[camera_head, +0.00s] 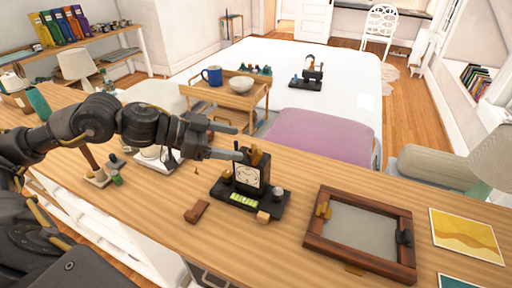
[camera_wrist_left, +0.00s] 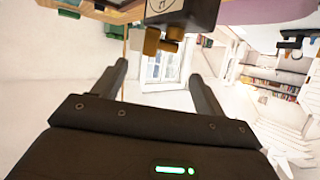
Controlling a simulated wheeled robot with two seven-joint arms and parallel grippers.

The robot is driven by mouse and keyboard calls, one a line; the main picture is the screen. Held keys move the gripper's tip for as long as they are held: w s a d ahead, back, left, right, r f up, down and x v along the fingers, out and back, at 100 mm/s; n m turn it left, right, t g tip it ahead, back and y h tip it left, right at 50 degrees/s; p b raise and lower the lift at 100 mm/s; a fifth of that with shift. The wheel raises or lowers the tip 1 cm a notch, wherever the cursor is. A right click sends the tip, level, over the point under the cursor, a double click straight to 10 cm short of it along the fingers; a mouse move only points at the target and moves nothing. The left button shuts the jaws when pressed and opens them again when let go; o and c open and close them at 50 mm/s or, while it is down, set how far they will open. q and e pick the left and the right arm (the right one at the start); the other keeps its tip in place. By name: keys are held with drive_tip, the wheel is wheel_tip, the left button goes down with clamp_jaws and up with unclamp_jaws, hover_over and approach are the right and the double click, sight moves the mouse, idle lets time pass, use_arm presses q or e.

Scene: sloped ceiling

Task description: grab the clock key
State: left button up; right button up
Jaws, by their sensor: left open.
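The small clock (camera_head: 248,177) has a black case and a white face, and it stands on a black base on the wooden counter. A brass-coloured part that looks like the clock key (camera_head: 256,156) sticks out behind the case. In the left wrist view, the brass key (camera_wrist_left: 160,42) projects from the dark clock (camera_wrist_left: 185,14) at the top, just beyond the fingertips. My left gripper (camera_head: 240,143) is open and empty, its fingers pointing at the clock's back from the left. In the wrist view, the gripper (camera_wrist_left: 158,71) has nothing between its fingers. My right gripper is not in view.
A brown block (camera_head: 197,211) lies left of the clock base. A wooden frame (camera_head: 318,235) lies to the right, with a yellow picture (camera_head: 466,236) beyond it. A small wooden table (camera_head: 222,97) with a blue mug (camera_head: 212,76) stands behind. A white-based object (camera_head: 158,155) is under my left arm.

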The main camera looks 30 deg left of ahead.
sight(255, 151)
use_arm(q)
drive_tip(key=x, duration=0.7)
drive_tip(key=shift+f+b, duration=0.2)
drive_tip(key=shift+b, duration=0.2)
drive_tip(key=shift+s, duration=0.1)
drive_tip(key=c, duration=0.9)
drive_tip(key=shift+c, duration=0.8)
drive_tip(key=shift+r, duration=0.1)
drive_tip(key=shift+r+p, duration=0.4)
drive_tip(key=shift+p, duration=0.2)
wheel_tip(255, 151, up, 3)
drive_tip(key=p, duration=0.3)
drive_tip(key=shift+f+p, duration=0.1)
drive_tip(key=shift+p, duration=0.2)
drive_tip(key=s+a+r+p, duration=0.4)
drive_tip(key=s+r+p, duration=0.5)
drive_tip(key=s+p, duration=0.4)
drive_tip(key=p, duration=0.4)
drive_tip(key=shift+a, duration=0.2)
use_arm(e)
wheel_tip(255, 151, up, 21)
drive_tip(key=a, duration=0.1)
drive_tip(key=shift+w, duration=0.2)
